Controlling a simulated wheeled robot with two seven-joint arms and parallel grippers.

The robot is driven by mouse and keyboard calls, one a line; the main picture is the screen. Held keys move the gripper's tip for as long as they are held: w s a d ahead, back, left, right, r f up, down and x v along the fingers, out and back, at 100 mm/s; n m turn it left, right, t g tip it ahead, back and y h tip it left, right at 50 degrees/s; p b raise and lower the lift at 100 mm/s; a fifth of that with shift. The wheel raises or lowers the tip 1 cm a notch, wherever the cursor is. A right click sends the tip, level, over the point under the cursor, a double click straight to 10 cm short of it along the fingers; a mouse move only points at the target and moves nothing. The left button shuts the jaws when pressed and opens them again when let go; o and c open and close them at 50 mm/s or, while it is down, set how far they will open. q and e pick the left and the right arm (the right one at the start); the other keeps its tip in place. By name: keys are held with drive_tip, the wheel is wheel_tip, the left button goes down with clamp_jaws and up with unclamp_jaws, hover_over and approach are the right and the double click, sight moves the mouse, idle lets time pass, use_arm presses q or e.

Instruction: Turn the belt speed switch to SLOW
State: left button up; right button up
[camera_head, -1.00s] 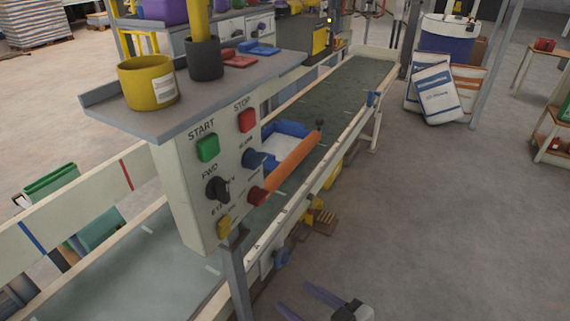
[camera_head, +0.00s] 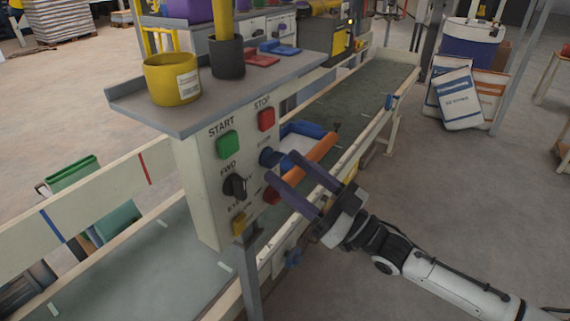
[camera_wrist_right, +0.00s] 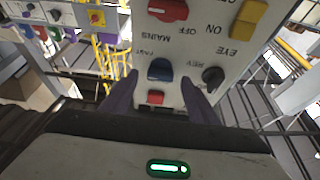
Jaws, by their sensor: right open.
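The control panel (camera_head: 200,165) stands over the belt. Its blue switch (camera_head: 268,157) sits below the red STOP button (camera_head: 266,119). In the right wrist view, which is upside down, the blue switch (camera_wrist_right: 160,70) has the label FAST beside it; SLOW is not readable. My right gripper (camera_head: 279,166) is open and points at the panel. Its purple fingers stand on either side of the blue switch in the right wrist view, with nothing gripped. I cannot tell whether they touch it. My left gripper is out of view.
Near the blue switch are a black FWD/REV knob (camera_head: 235,186), a red mains switch (camera_wrist_right: 168,10) and a yellow switch (camera_wrist_right: 248,18). An orange bar (camera_head: 318,150) lies behind the fingers. A shelf (camera_head: 215,98) with a yellow cup (camera_head: 171,80) overhangs the panel.

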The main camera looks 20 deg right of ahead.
drive_tip(key=shift+x, duration=0.85)
drive_tip(key=c, duration=1)
drive_tip(key=shift+f, duration=0.1)
drive_tip(key=shift+c, duration=0.2)
